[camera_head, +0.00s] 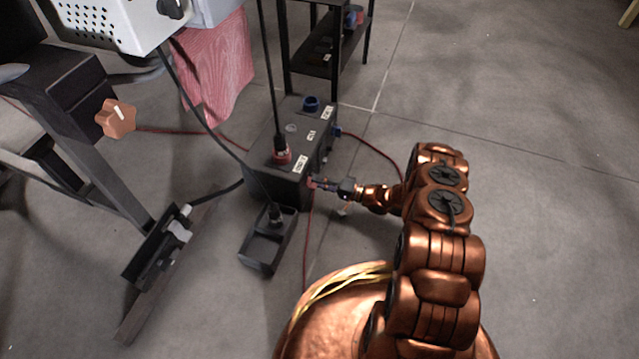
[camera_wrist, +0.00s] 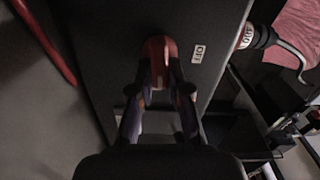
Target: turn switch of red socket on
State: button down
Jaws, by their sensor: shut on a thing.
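A black socket box (camera_head: 292,136) stands on the floor. On its top are a red socket (camera_head: 283,157) with a black plug in it and a blue socket (camera_head: 311,103). In the wrist view the red socket (camera_wrist: 243,37) shows at the box edge. The red switch (camera_wrist: 158,47) is on the box's side face, with a small white label (camera_wrist: 199,54) beside it. My gripper (camera_head: 320,183) reaches the box's side from the right. In the wrist view both fingers of my gripper (camera_wrist: 160,80) are shut on the switch, one on each side, partly hiding it.
A black tray-like block (camera_head: 268,239) with a cable lies in front of the box. A metal frame (camera_head: 100,150) and a red cloth (camera_head: 216,68) stand at left, a shelf (camera_head: 332,50) behind. Red cables cross the floor. The floor (camera_head: 540,150) at right is clear.

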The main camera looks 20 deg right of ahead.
jog(key=shift+f+m, duration=0.15)
jog(key=shift+m, duration=0.35)
jog(key=shift+s, duration=0.1)
jog(key=c, duration=1.1)
grip_release()
jog(key=shift+d, duration=0.1)
jog(key=v, duration=1.1)
jog(key=shift+s+d, duration=0.2)
jog(key=shift+d, duration=0.1)
